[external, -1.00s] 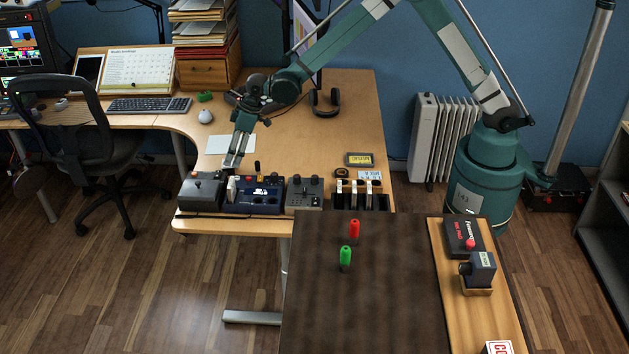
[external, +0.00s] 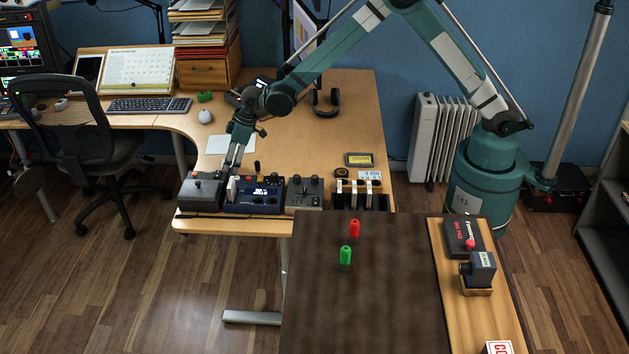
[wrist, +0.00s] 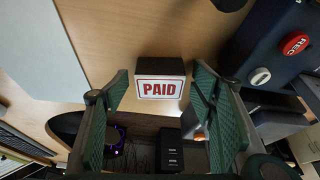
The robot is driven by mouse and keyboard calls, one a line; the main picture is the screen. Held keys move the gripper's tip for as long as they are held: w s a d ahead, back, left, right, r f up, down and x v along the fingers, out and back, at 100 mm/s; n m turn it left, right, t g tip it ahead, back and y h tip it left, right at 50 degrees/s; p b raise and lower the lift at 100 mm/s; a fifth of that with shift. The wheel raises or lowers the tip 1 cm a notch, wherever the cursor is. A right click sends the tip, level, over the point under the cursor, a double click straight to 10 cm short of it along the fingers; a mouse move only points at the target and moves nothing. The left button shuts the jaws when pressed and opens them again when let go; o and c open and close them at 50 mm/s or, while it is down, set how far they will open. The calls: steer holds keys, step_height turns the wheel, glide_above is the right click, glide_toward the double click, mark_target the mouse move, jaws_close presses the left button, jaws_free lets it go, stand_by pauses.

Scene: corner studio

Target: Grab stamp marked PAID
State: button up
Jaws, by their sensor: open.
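The stamp marked PAID (wrist: 160,89), a dark block with a white label and red letters, stands on the wooden desk in the wrist view. It lies between the two green-padded fingers of my gripper (wrist: 160,80), with a gap on each side. My gripper is open and holds nothing. In the external view my gripper (external: 232,164) points down at the desk's front edge, just behind the row of control boxes. I cannot make out the PAID stamp there; the gripper and boxes seem to hide it.
A grey box (external: 201,191), a blue control box (external: 253,196) and another grey box (external: 304,194) line the desk edge. The blue box with a red REC button (wrist: 296,43) is close on the right in the wrist view. A paper sheet (external: 217,144) lies behind.

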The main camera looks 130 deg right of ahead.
stand_by(0.3)
steer(key=c, duration=1)
steer(key=shift+r+p, duration=1.1)
steer(key=shift+r, duration=3.9)
